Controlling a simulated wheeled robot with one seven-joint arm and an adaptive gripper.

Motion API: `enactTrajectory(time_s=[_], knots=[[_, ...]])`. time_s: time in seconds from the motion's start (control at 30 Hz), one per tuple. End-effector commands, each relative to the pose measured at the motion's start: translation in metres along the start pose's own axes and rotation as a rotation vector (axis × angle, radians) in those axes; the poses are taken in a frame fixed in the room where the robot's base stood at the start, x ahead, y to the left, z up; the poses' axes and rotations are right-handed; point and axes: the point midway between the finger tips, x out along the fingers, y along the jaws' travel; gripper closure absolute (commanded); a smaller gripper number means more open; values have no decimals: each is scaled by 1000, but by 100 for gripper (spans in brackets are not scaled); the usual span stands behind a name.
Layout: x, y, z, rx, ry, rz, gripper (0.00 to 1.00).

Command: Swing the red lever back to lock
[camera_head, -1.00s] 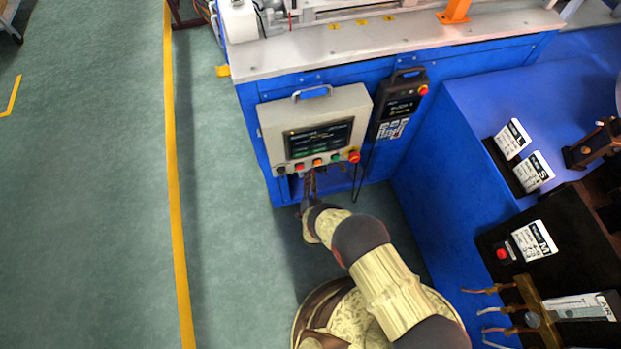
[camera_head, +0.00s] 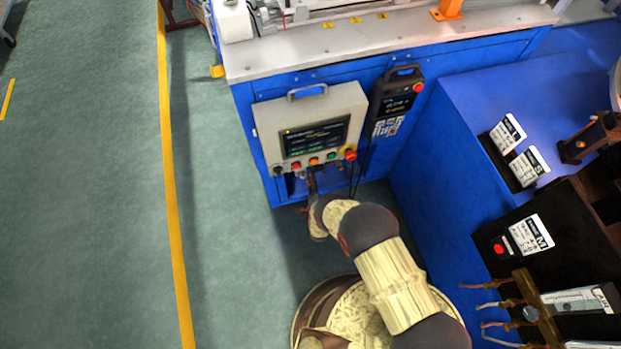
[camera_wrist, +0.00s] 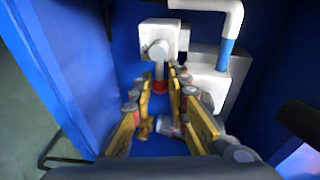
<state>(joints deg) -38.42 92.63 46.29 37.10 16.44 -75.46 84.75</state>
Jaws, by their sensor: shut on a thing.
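In the wrist view, a red lever end (camera_wrist: 160,87) shows under a pale grey valve body (camera_wrist: 160,45) inside the blue cabinet recess. My gripper (camera_wrist: 162,92) has its yellow-sided fingers on either side of the red part and is shut on it. The fingers partly hide the lever's lower end. In the head view, my gripper (camera_head: 312,182) reaches into the opening under the control panel. The lever is hidden there by the panel and my arm.
A white and blue pipe (camera_wrist: 228,50) runs close to the fingers on the right. Blue cabinet walls (camera_wrist: 70,50) stand close on both sides. The control panel (camera_head: 315,125) with coloured buttons hangs above the opening, with a pendant (camera_head: 397,100) and cable beside it.

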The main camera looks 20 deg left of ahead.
Motion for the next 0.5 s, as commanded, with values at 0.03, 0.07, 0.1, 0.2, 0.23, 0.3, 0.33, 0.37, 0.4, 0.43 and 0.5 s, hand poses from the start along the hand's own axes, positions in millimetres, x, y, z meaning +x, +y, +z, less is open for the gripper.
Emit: enactTrajectory(time_s=[0.03,0.07,0.1,0.2,0.23,0.3,0.33,0.37,0.4,0.43,0.5], knots=[[-2,3,-1,13,-2,7,100],[-1,3,-1,21,-3,8,100],[-1,4,-1,30,-5,10,100],[-1,4,-2,45,-8,13,100],[-1,5,-2,48,-8,13,100],[-1,5,-2,53,-9,14,100],[-1,5,-2,55,-9,15,100],[-1,5,-2,55,-9,15,100],[-1,5,-2,56,-9,15,100],[-1,5,-2,56,-9,15,100],[-2,6,-2,56,-9,16,100]])
